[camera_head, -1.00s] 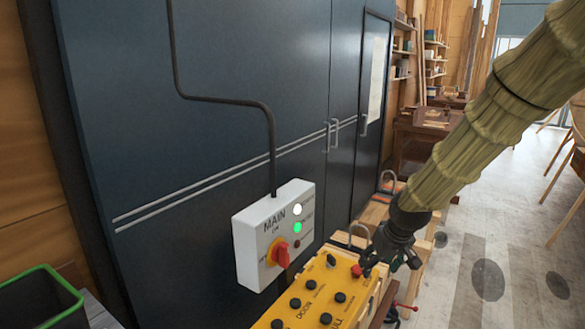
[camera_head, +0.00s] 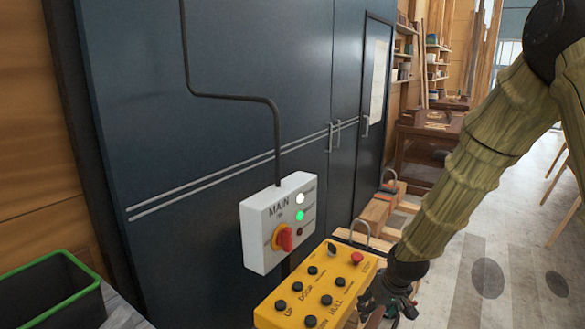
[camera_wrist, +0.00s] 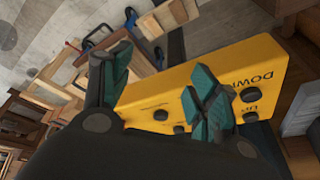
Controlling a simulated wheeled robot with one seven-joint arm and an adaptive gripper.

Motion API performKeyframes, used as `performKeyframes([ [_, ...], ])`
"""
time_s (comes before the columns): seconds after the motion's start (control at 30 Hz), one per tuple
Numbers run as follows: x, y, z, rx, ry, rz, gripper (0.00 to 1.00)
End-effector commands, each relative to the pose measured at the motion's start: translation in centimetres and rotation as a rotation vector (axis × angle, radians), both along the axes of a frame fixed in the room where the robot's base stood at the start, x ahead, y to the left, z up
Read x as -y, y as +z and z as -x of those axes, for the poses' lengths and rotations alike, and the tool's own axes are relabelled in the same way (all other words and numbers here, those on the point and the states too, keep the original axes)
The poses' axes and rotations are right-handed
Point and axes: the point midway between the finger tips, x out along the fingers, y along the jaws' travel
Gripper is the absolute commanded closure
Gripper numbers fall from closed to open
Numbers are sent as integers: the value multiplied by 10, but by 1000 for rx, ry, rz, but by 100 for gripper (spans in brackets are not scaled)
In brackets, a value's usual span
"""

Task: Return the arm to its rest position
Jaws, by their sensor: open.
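My gripper (camera_head: 388,303) is at the lower right of the head view, beside the right end of the yellow control box. It also shows in the wrist view (camera_wrist: 155,92), with its teal fingers apart and nothing between them. The yellow control box (camera_head: 283,302) has several black buttons and a red knob at its far right corner. In the wrist view the box (camera_wrist: 185,82) lies behind the fingers, and they hide part of it. I cannot tell whether a finger touches it. My arm slopes down from the upper right.
A white main switch box (camera_head: 258,245) with a red rotary switch and a lit green lamp is on the dark blue cabinet (camera_head: 230,130). A black bin with a green rim (camera_head: 40,262) stands at lower left. Wooden crates (camera_head: 375,212) stand behind the yellow box.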

Motion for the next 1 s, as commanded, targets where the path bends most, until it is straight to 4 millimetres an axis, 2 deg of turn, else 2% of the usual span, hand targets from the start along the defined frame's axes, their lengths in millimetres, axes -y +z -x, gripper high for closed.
performKeyframes([
  [0.03, -1, -21, 9, -17, -4, -3, 40],
  [0.2, -7, -96, 50, -68, -29, -19, 40],
  [0.37, -10, -163, 97, -114, -59, -28, 40],
  [0.5, -11, -215, 144, -156, -85, -28, 40],
  [0.67, -10, -267, 200, -201, -115, -19, 40],
  [0.8, -8, -306, 253, -240, -139, -4, 40],
  [1.0, -2, -347, 326, -291, -171, 28, 40],
])
